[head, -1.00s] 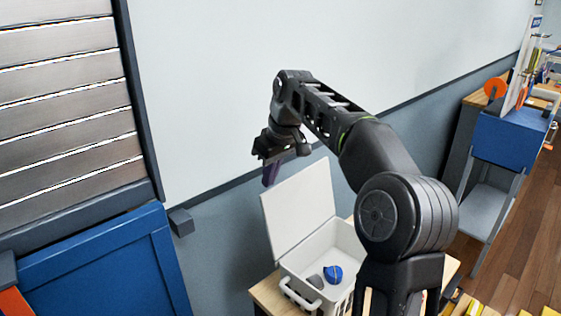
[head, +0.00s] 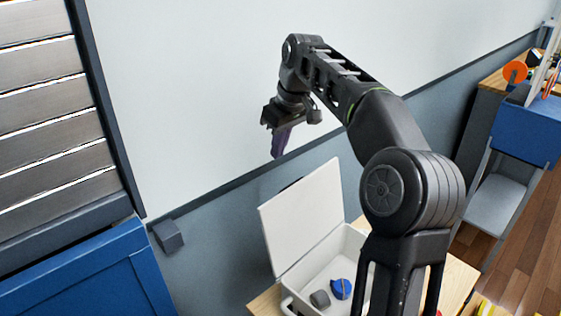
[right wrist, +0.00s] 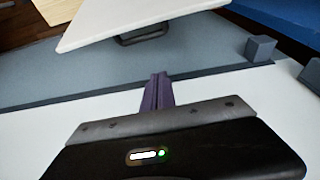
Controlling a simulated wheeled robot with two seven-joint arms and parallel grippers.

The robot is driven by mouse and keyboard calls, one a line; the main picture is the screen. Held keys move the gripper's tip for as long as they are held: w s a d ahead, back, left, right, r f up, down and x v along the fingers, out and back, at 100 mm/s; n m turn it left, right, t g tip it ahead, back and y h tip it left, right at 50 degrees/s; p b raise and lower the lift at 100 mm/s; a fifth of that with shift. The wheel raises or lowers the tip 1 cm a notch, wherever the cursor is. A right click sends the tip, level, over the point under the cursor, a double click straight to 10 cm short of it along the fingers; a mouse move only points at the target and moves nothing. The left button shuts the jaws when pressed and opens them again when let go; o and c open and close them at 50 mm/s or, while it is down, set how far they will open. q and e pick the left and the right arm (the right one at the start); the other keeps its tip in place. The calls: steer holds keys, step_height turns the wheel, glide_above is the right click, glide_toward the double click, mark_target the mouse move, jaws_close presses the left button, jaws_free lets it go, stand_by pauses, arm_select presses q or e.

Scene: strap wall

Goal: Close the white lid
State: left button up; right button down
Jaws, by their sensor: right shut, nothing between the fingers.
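The white lid (head: 303,215) stands open, raised from the white box (head: 345,262) on a small wooden table. It also shows in the right wrist view (right wrist: 125,18), with a dark handle (right wrist: 142,36) below its edge. My right gripper (head: 276,153) is shut and empty, pointing down above the lid, in front of the wall and apart from the lid. Its purple fingers (right wrist: 157,90) are together in the right wrist view. Inside the box lie a blue item (head: 341,289) and a grey item (head: 320,298). My left gripper is not in view.
The wooden table top (head: 452,282) shows right of the box. A blue panel (head: 85,280) and a small grey block (head: 168,236) are at the left. A blue bench (head: 525,130) with items stands at the far right.

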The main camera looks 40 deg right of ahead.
step_height(320, 180, down, 9)
steer(key=s, duration=0.1)
steer(key=shift+s+r+b, duration=0.15)
steer(key=shift+s+b, duration=0.05)
steer(key=shift+b, duration=0.1)
stand_by(0.5)
